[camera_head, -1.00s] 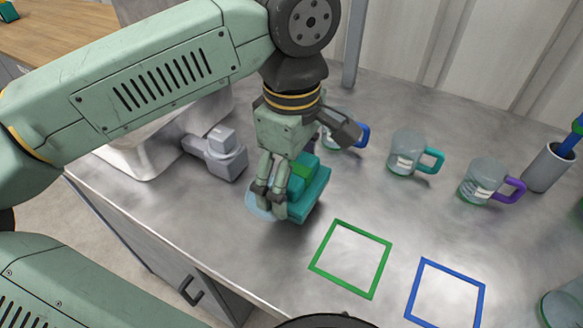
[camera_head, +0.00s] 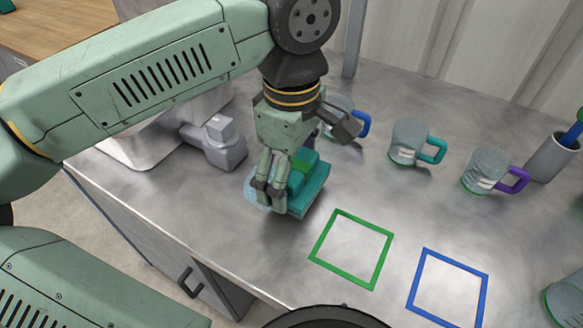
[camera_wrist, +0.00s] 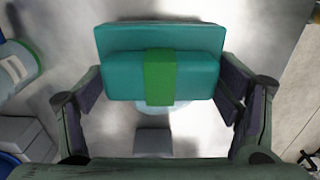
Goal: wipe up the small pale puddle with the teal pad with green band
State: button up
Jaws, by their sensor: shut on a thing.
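The teal pad with green band (camera_head: 313,190) is between the fingers of my gripper (camera_head: 268,192), at the left part of the metal counter. In the wrist view the pad (camera_wrist: 118,76) fills the upper middle, its green band (camera_wrist: 160,78) across the centre. My gripper (camera_wrist: 160,104) is shut on it, a finger at each side. The small pale puddle (camera_head: 252,190) shows as a pale bluish patch at the left of the fingers, partly covered by them and the pad. In the wrist view a pale edge of the puddle (camera_wrist: 178,106) shows just below the pad. Whether the pad touches the counter is hard to tell.
A green square outline (camera_head: 318,246) and a blue one (camera_head: 413,290) lie right of the pad. Mugs with blue (camera_head: 364,124), teal (camera_head: 436,151) and purple (camera_head: 519,181) handles stand behind. A grey fixture (camera_head: 222,148) stands left. The counter's front edge (camera_head: 180,250) is near.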

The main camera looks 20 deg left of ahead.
jog(key=shift+f+b, duration=0.75)
jog(key=shift+f, duration=0.15)
jog(key=shift+a, duration=0.1)
